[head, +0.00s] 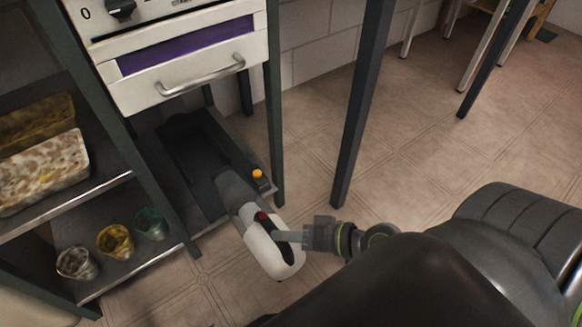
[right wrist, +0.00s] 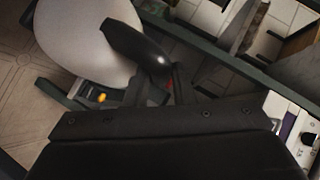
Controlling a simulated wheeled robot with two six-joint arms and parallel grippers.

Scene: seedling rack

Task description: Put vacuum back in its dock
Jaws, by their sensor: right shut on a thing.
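The vacuum (head: 268,252) is a handheld one with a white body, a grey front part and a dark handle with a red spot. It also shows large in the right wrist view (right wrist: 82,45). The dock (head: 193,160) is a dark, long tray on the floor under the oven unit, with an orange button (head: 258,174) at its near right end. The vacuum's grey front lies over the dock's near end; I cannot tell if it is seated. My right gripper (head: 291,237) is shut on the vacuum's handle. My left gripper is not in view.
An oven unit (head: 180,60) with a drawer handle stands above the dock on dark legs. A shelf (head: 100,265) at left holds several small cups and a speckled planter (head: 42,170). A dark table leg (head: 360,110) stands right of the dock. Tiled floor (head: 430,150) is clear at right.

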